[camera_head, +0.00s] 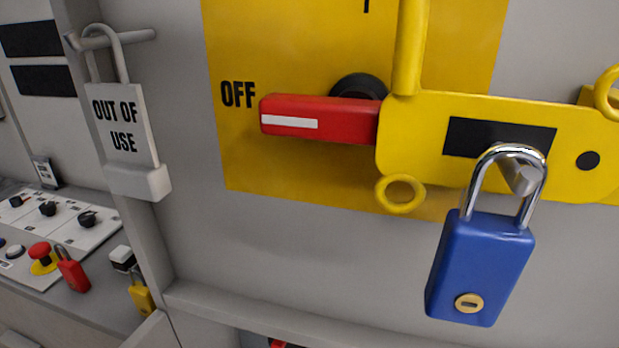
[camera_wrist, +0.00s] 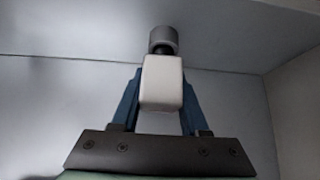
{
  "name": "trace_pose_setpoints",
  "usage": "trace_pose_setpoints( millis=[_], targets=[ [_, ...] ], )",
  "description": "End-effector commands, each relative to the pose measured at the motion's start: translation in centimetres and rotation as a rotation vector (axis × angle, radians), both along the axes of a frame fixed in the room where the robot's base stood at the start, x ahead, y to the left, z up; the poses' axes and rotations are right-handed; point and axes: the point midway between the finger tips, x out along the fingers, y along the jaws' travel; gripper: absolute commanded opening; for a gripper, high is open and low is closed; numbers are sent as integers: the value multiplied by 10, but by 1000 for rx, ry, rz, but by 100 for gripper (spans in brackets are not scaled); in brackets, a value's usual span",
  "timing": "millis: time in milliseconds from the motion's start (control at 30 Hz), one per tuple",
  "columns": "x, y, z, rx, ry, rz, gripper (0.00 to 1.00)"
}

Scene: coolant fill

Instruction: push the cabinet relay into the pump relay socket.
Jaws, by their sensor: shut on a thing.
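In the wrist view my gripper (camera_wrist: 157,100) has its two blue fingers on either side of a pale, rounded block (camera_wrist: 162,80) and is shut on it. A dark neck and a grey round part (camera_wrist: 163,39) show just beyond the block. I cannot tell whether these join the block, or whether the block is the cabinet relay. My gripper does not show in the head view. I cannot make out the pump relay socket in either view.
The head view shows a red switch handle (camera_head: 318,118) at OFF, a yellow hasp (camera_head: 400,150) with a blue padlock (camera_head: 480,268), and a hanging OUT OF USE tag (camera_head: 121,125). A control panel (camera_head: 75,236) is at lower left. Plain grey walls (camera_wrist: 60,60) surround my gripper.

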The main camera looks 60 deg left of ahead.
Motion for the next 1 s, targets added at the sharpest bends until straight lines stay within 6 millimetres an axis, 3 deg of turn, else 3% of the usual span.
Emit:
trace_pose_setpoints(
  millis=[433,467,600,633,1000],
  targets=[
    [0,0,-12,1,-1,0,0],
    [0,0,-11,1,-1,0,50],
    [0,0,-11,1,-1,0,75],
    [0,0,-11,1,-1,0,79],
    [-2,-2,-8,-1,1,0,79]
  ],
)
